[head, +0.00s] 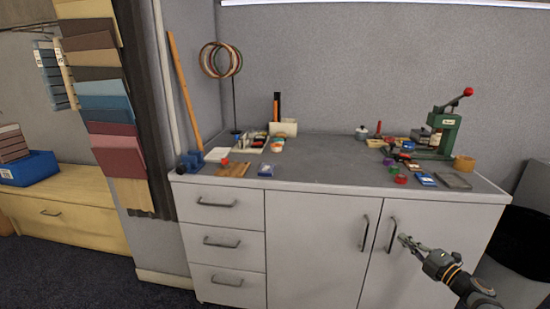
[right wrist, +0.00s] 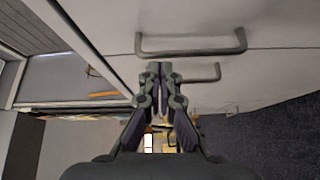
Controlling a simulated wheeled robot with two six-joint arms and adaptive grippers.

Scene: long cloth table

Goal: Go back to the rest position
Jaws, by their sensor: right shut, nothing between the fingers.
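My right gripper (head: 405,240) is in the lower right of the head view, in front of the cabinet door handles. It is shut with nothing between its fingers. In the right wrist view the closed fingers (right wrist: 159,68) point toward two bar handles on a pale cabinet front. The nearer-looking cabinet handle (head: 392,234) appears just left of the fingertips in the head view; I cannot tell whether they touch. My left gripper is not in view.
A white cabinet (head: 310,235) with drawers and doors stands ahead. Its grey top (head: 320,172) holds many small items and a green press (head: 442,132). A yellow chest (head: 75,235) stands left, with dark carpet (head: 80,285) in front.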

